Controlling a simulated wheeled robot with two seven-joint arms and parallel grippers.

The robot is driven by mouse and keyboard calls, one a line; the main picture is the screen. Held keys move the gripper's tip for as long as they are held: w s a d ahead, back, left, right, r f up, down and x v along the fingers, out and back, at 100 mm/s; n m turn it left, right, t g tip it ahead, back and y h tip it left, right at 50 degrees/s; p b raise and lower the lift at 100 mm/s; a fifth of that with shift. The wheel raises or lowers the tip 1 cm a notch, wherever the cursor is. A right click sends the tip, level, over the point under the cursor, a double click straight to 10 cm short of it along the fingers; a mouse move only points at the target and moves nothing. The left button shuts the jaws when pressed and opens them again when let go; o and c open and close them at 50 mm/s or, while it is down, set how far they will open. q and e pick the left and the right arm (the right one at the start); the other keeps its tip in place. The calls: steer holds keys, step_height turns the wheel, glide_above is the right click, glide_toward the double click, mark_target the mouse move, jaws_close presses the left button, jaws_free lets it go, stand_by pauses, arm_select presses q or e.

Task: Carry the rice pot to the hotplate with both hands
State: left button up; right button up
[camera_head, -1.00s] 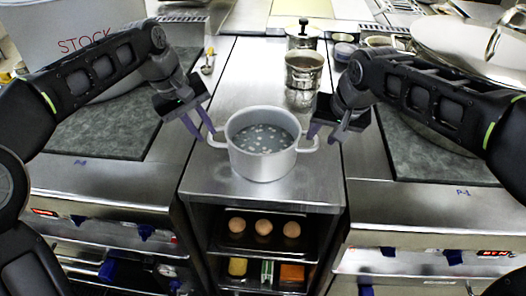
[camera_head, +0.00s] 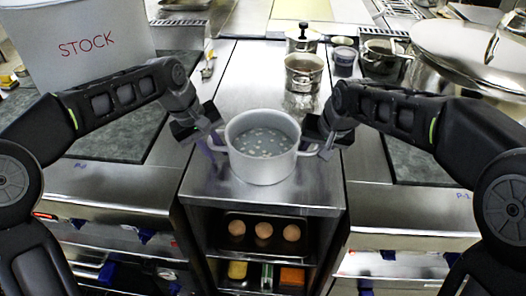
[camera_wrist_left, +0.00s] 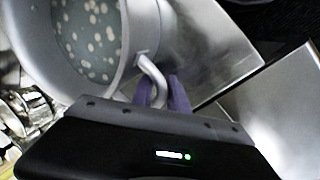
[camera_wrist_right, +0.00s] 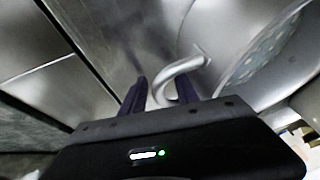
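The rice pot (camera_head: 262,165) is a grey two-handled pot with pale bits floating in its liquid. It stands upright on the steel top of the middle unit. My left gripper (camera_head: 214,143) is at the pot's left handle; in the left wrist view its purple fingers (camera_wrist_left: 160,92) are close in on both sides of the handle (camera_wrist_left: 150,72). My right gripper (camera_head: 318,148) is at the right handle; in the right wrist view its fingers (camera_wrist_right: 160,92) stand around the handle (camera_wrist_right: 182,68) with a little room beside it. The hotplate cannot be made out for certain.
A small steel pot (camera_head: 303,72) stands behind the rice pot, with a lidded one behind it. A white STOCK pot (camera_head: 85,45) is at left, and a large shiny lid (camera_head: 465,55) at right. Eggs (camera_head: 264,230) sit on a shelf below. Dark boards flank the unit.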

arm_select(q)
steer(key=shift+f, duration=0.25)
arm_select(e)
steer(key=shift+w+f, duration=0.1)
steer(key=shift+f, duration=0.15)
arm_select(q)
steer(key=shift+c, duration=0.6)
arm_select(e)
steer(key=shift+c, duration=0.6)
arm_select(q)
steer(key=c, duration=0.3)
arm_select(e)
steer(key=c, duration=0.3)
arm_select(q)
jaws_close()
arm_select(e)
jaws_close()
arm_select(q)
steer(key=shift+a, duration=0.1)
arm_select(e)
steer(key=shift+d, duration=0.2)
arm_select(q)
steer(key=shift+r, duration=0.1)
arm_select(e)
steer(key=shift+r, duration=0.1)
